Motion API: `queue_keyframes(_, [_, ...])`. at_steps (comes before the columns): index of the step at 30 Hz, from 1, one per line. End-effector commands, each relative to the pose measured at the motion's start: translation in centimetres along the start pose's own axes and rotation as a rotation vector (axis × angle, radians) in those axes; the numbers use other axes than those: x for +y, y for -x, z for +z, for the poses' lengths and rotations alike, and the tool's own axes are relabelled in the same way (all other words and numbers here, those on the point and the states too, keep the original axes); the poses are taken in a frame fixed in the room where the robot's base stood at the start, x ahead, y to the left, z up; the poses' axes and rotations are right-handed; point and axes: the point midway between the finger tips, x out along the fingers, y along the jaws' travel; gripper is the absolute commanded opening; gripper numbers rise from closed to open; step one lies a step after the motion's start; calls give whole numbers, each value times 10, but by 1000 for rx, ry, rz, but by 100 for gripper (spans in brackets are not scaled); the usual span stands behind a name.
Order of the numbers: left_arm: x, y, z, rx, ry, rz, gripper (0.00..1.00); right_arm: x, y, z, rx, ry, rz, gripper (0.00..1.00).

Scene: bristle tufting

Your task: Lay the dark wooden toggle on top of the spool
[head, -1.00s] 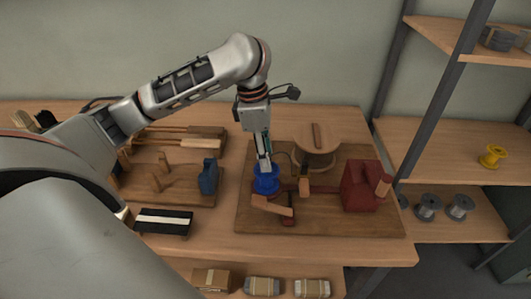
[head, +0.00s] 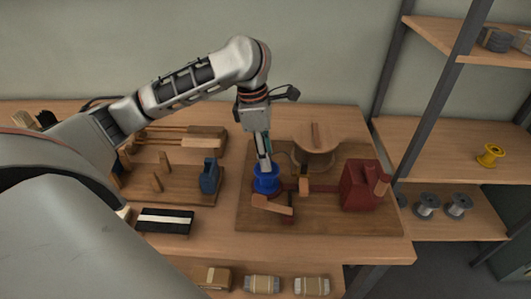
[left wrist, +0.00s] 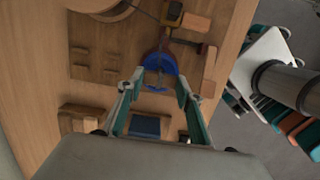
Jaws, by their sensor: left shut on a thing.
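A blue spool (head: 266,181) stands on the brown board, among dark red parts. In the left wrist view the blue spool (left wrist: 160,70) shows between my fingertips. My left gripper (head: 264,167) comes down on it from above and appears shut on it; its two fingers (left wrist: 159,82) stand apart at the spool's sides. I cannot tell whether this bar is the dark wooden toggle. My right gripper is not in view.
A dark red block (head: 358,188) stands on the board right of the spool. A light wooden bar (head: 272,204) lies just in front of it. A blue-grey block (head: 209,176) and upright pegs stand left. Grey spools (head: 426,205) and a yellow spool (head: 490,156) sit on shelves.

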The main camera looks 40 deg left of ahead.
Motion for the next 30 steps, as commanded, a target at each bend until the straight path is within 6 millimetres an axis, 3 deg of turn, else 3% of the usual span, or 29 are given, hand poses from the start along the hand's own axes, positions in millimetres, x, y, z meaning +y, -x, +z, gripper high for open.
queue_keyframes(30, [0,-15,-2,0,0,0,26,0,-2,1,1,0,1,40])
